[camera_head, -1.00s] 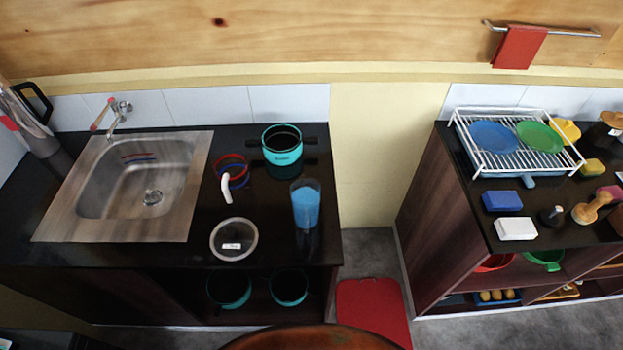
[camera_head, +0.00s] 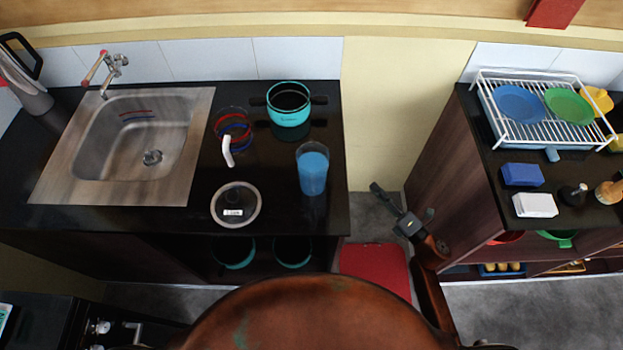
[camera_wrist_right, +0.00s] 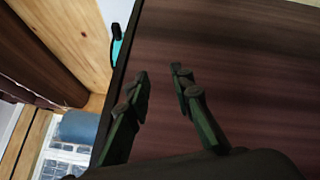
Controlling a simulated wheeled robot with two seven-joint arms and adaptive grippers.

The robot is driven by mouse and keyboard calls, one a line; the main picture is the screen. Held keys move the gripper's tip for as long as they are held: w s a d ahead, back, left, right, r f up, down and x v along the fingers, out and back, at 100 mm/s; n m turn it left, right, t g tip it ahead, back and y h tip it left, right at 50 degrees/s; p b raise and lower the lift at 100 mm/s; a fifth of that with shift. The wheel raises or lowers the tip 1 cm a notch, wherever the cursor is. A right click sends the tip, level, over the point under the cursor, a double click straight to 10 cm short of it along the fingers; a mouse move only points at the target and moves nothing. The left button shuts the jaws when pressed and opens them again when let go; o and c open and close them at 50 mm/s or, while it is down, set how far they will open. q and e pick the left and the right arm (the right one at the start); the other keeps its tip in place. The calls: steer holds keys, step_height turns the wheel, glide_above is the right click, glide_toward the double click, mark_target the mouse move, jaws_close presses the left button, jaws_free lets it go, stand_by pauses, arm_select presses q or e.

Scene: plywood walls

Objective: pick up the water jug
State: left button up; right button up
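A clear jug with red and blue bands (camera_head: 233,126) and a white handle (camera_head: 227,150) stands on the dark counter, right of the sink; I take it for the water jug. Its see-through walls are hard to make out. My right gripper (camera_head: 402,207) is in the gap between the two counters, right of and nearer than the jug, well apart from it. In the right wrist view its fingers (camera_wrist_right: 163,84) are spread with nothing between them, before a dark wood panel. The jug is not recognisable there. My left gripper is not in view.
Near the jug are a turquoise pot (camera_head: 289,113), a blue tumbler (camera_head: 312,172) and a round lid (camera_head: 236,205). The sink (camera_head: 135,150) lies left. The right counter holds a dish rack (camera_head: 500,125). A red object (camera_head: 375,270) is low between the counters.

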steer(key=s+a+r+n+g+y, duration=0.3)
steer(key=a+r+n, duration=0.1)
steer(key=r+n, duration=0.2)
steer(key=s+a+r+n+g+y, duration=0.2)
steer(key=s+a+r+n+y, duration=0.1)
steer(key=a+r+n, duration=0.3)
steer(key=n+g+b, duration=0.1)
steer(key=n+g, duration=0.5)
steer(key=n, duration=0.4)
glide_toward(313, 201)
steer(key=w+a+f, duration=0.2)
steer(key=f, duration=0.1)
steer(key=shift+n, duration=0.3)
steer(key=x, duration=0.6)
steer(key=shift+s+a+r+p, duration=0.2)
steer(key=shift+a+r+p, duration=0.1)
steer(key=shift+a+r, duration=0.15)
steer(key=shift+w+a+f, duration=0.1)
steer(key=shift+a+f, duration=0.05)
steer(key=shift+a, duration=0.35)
steer(key=shift+c, duration=0.4)
jaws_close()
